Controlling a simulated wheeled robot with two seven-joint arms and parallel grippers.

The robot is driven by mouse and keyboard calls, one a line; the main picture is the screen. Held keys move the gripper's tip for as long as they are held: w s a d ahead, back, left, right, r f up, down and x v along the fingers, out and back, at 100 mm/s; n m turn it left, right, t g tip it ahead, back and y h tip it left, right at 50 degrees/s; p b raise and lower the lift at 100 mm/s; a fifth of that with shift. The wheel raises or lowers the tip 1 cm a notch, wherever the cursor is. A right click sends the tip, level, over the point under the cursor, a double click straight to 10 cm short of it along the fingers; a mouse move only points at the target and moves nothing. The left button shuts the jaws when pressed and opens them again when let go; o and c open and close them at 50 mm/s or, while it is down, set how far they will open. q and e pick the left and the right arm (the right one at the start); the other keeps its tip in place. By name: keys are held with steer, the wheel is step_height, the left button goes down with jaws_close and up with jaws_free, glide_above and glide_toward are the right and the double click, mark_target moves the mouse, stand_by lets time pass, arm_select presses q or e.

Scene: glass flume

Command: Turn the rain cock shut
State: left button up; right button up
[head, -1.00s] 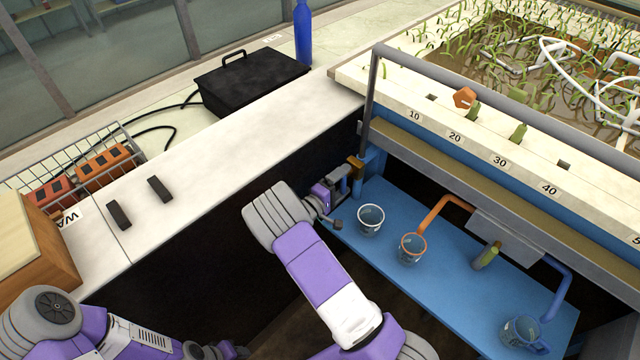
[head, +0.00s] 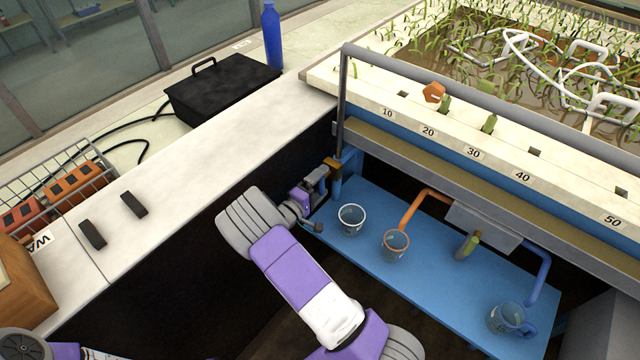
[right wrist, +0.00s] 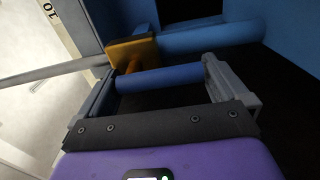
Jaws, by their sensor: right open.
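A brass-coloured cock (head: 334,165) sits at the left end of the blue frame under the flume. It also shows in the right wrist view (right wrist: 132,52), with a blue bar (right wrist: 160,79), seemingly its handle, lying across between my fingers. My right gripper (head: 318,182) is open beside the cock. In the right wrist view its two fingers (right wrist: 158,76) stand apart on either side of the blue bar; I cannot tell whether they touch it. My left gripper is out of view. No label names the cock.
A blue shelf (head: 420,265) holds a white-rimmed cup (head: 351,219), an orange-rimmed cup (head: 395,244) and a blue jug (head: 508,318). The white counter (head: 200,165) edge runs close left of my right arm.

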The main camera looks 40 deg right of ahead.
steer(key=p+v, duration=0.1)
steer(key=v, duration=0.6)
steer(key=shift+a+p, duration=0.3)
steer(key=shift+s, duration=0.1)
